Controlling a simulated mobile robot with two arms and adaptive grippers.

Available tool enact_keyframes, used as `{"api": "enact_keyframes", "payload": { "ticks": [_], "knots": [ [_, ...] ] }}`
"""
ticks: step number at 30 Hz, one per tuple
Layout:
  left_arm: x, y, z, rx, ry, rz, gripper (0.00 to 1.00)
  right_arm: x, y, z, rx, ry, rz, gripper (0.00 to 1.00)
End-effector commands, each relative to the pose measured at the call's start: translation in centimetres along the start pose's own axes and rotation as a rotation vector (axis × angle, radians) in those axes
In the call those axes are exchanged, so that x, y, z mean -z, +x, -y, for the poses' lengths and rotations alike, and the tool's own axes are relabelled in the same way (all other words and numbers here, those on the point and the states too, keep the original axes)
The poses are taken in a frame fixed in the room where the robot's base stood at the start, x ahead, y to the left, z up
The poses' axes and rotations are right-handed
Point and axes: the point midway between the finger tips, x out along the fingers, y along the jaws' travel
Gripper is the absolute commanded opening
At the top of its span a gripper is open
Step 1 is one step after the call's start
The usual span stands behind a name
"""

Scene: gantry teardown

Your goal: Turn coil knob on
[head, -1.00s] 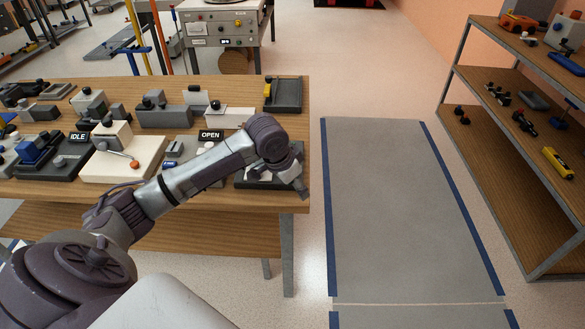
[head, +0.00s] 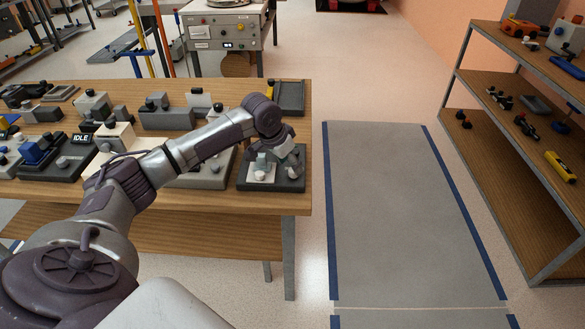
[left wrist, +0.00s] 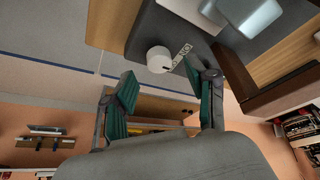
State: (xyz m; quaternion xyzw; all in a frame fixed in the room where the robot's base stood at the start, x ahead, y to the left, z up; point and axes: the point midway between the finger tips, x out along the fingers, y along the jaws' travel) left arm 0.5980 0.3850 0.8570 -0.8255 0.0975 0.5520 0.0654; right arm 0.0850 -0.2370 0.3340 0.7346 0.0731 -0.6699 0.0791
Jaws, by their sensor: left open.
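A dark fixture board (head: 290,184) lies at the right front corner of the wooden table. It carries a pale round knob (head: 261,175) on a light plate. I take this to be the coil knob, though its label is not readable in the head view. In the left wrist view, a white round knob (left wrist: 159,59) sits beside a small marked strip (left wrist: 180,57) on the dark board. My left gripper (head: 271,160) is over this board. Its green-padded fingers (left wrist: 160,69) are open, one on each side of the knob in the picture; contact cannot be told. My right gripper is out of view.
The wooden table (head: 200,235) holds several other fixtures close by, including one with an IDLE sign (head: 81,138). A black tray-like fixture (head: 288,96) stands behind the board. A shelf unit (head: 480,150) stands at right. The grey floor mat (head: 400,220) between is clear.

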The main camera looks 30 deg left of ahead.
Motion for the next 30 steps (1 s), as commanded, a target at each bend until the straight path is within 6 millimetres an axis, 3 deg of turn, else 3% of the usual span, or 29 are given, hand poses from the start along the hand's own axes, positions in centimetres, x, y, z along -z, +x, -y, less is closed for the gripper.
{"api": "enact_keyframes", "payload": {
  "ticks": [6, 17, 27, 30],
  "knots": [
    [0.0, 2.7, 0.0, -0.001, -0.001, 0.000, 0.57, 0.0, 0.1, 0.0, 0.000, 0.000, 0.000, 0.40],
    [0.0, 3.2, 0.0, 0.000, 0.001, -0.001, 0.57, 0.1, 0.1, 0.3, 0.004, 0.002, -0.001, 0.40],
    [0.0, 3.2, 0.0, 0.000, 0.000, -0.001, 0.03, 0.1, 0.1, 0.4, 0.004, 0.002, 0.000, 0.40],
    [0.0, 3.1, 0.0, 0.001, 0.000, -0.001, 0.00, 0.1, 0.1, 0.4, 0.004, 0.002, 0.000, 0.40]
  ]
}}
